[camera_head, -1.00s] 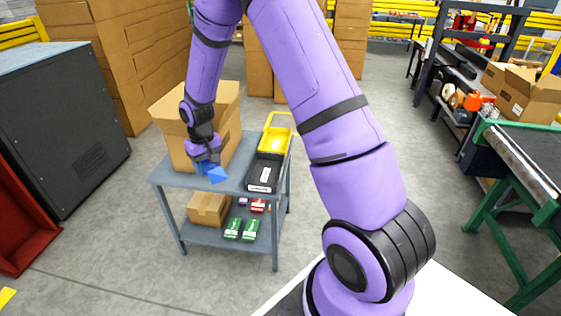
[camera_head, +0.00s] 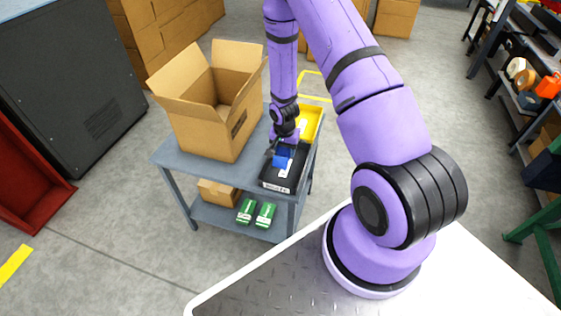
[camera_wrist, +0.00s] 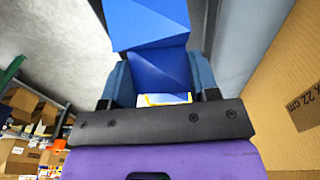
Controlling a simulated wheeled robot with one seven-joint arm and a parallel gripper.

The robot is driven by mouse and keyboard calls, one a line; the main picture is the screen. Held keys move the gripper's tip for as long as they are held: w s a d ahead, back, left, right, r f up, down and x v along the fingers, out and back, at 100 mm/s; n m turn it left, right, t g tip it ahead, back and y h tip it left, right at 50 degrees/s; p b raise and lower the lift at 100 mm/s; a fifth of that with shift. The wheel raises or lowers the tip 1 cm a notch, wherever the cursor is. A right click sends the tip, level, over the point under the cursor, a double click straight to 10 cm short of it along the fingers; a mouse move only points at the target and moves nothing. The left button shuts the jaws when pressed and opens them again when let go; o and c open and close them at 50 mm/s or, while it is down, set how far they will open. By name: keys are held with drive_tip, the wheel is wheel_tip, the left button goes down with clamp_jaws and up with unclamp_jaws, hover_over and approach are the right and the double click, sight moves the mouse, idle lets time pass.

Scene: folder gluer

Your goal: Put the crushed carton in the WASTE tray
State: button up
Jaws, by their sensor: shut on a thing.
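The crushed carton is a bent blue box (camera_head: 291,160), seen at the end of my arm in the head view. It also fills the top middle of the wrist view (camera_wrist: 148,25). My gripper (camera_head: 282,146) is shut on it; in the wrist view, its two fingers (camera_wrist: 158,80) press the carton from both sides. The carton overlaps the black tray (camera_head: 272,181) with a white label on the cart. Whether it touches the tray cannot be told. The label text is too small to read, so which tray is WASTE is not clear.
A yellow tray (camera_head: 315,121) sits behind the black one. A large open cardboard box (camera_head: 205,133) stands left of the trays on the grey cart (camera_head: 172,157). The lower shelf holds a small box (camera_head: 218,194) and green packs (camera_head: 255,213).

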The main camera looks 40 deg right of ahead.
sight(284, 171)
drive_tip(key=shift+f, duration=4.8)
drive_tip(key=o, duration=0.9)
drive_tip(key=shift+f, duration=0.1)
